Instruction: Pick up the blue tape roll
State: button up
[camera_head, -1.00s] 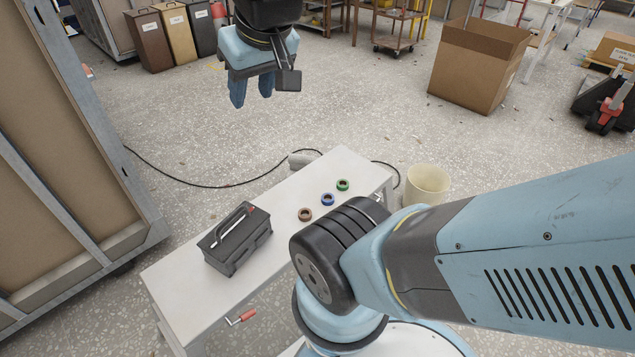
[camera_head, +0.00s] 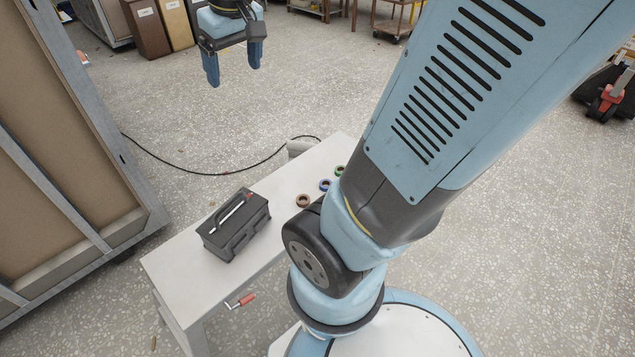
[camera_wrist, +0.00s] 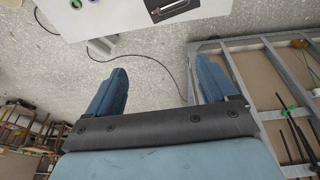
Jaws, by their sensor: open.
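The blue tape roll (camera_head: 325,185) lies flat on the white table (camera_head: 190,282), between a brown tape roll (camera_head: 303,201) and a green tape roll (camera_head: 340,170). The arm's edge comes close to the blue roll and partly covers the green one in the head view. My gripper (camera_head: 233,77) is open and empty, up beyond the table's far side and well away from the rolls. In the wrist view its two blue fingers (camera_wrist: 162,66) are spread apart over floor. The green roll (camera_wrist: 76,4) shows at the top edge there, with the blue one barely in view beside it.
A black toolbox (camera_head: 235,240) stands on the table left of the rolls. A black cable (camera_head: 215,173) runs over the floor behind. A large framed panel (camera_head: 70,170) stands at the left.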

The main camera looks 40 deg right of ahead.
jog(key=w+d+f+n+g+h, duration=0.1)
jog(key=w+d+f+n+g, duration=0.2)
jog(key=w+f, duration=0.8)
jog(key=w+d+f+g+h, duration=0.25)
jog(key=w+d+f, duration=0.4)
jog(key=f, duration=0.75)
jog(key=d+f+n+g+h, duration=0.1)
jog(key=d+f+n+h, duration=0.1)
jog(key=f, duration=0.8)
jog(key=d+f+n+g+h, duration=0.2)
jog(key=d+f, duration=0.3)
jog(key=f, duration=0.6)
jog(key=d+f+n+g+h, duration=0.2)
jog(key=d+f+h, duration=0.1)
jog(key=f, duration=0.8)
jog(key=shift+w+d+n, duration=0.25)
jog(key=shift+d+n, duration=0.15)
jog(key=shift+d, duration=0.25)
jog(key=shift+s+d+f+h, duration=0.25)
jog(key=shift+d+f, duration=0.15)
send_near(324, 184)
jog(key=x, duration=0.3)
jog(key=shift+w+d+f, duration=0.15)
jog(key=shift+d+f, duration=0.1)
jog(key=shift+f, duration=0.1)
jog(key=shift+s+r+x, duration=0.1)
jog(key=shift+x, duration=1.35)
jog(key=shift+s+r+x, duration=0.1)
jog(key=shift+x, duration=1.35)
jog(key=shift+c, duration=0.4)
